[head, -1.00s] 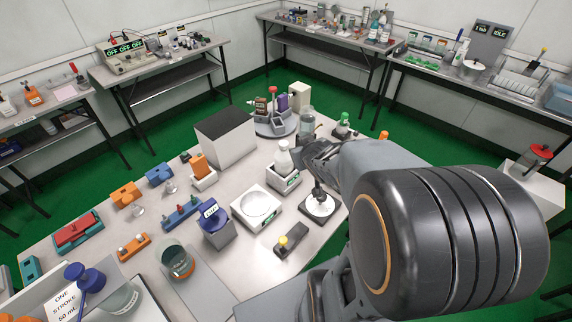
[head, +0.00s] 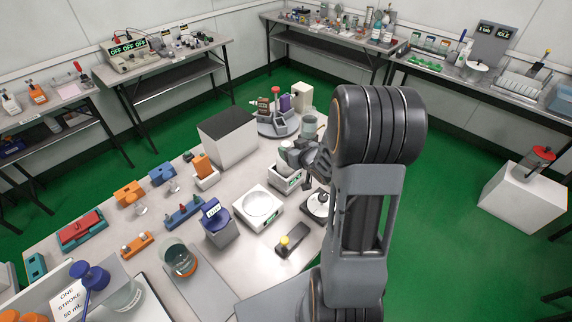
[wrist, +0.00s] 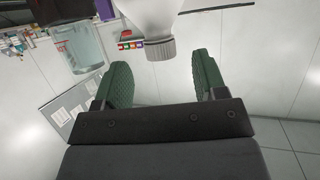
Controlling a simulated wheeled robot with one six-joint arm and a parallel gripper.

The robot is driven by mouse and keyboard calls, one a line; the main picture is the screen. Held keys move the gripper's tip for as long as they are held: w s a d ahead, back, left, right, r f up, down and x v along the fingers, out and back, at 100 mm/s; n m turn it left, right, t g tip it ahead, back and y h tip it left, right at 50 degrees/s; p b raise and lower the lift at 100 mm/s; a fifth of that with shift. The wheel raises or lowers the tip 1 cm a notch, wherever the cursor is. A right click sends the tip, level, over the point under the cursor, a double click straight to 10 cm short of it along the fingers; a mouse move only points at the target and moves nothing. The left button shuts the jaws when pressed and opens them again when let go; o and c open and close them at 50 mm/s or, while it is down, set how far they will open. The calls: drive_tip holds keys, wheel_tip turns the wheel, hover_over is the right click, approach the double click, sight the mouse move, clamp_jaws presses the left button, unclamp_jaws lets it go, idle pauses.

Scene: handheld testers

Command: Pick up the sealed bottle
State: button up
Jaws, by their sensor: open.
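The white bottle (head: 284,158) stands on a small white device with a green display (head: 287,180), in the middle of the bench in the head view. My gripper (head: 303,156) is beside it on its right and hides part of it. In the wrist view my gripper (wrist: 165,72) is open, with two green ribbed pads apart. The bottle (wrist: 150,14) hangs into the top of that picture, its ribbed cap (wrist: 160,48) between the lines of the pads. A gap shows on either side of the cap, and I cannot see any contact.
A clear beaker (wrist: 80,48) is left of the bottle in the wrist view. A grey round holder (head: 277,128) and a dark-topped box (head: 228,138) stand behind the bottle. A scale with a round pan (head: 260,205) is in front.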

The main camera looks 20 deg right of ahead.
sight(283, 144)
drive_tip(key=shift+p+x, duration=0.4)
drive_tip(key=shift+x, duration=2.75)
drive_tip(key=shift+s, duration=0.1)
clamp_jaws()
